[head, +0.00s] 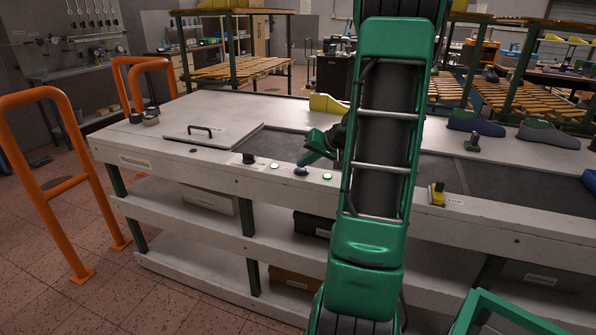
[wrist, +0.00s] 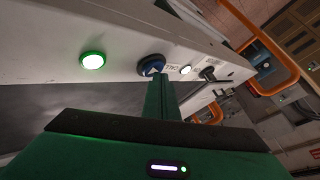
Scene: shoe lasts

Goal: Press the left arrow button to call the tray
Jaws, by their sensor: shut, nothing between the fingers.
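My green gripper (head: 304,160) is shut and empty, pointing down at the blue button. In the wrist view its closed fingertips (wrist: 162,76) overlap the button's lower right edge and hide part of its face. I cannot tell whether they touch it. No tray can be made out for certain.
A lit green-ringed button (head: 327,177) and a lit white button (head: 274,166) flank the blue one. A black knob (head: 249,158) stands further left, a yellow stop switch (head: 437,194) right. Behind lie a dark belt (head: 283,143) and a handled lid (head: 220,134).

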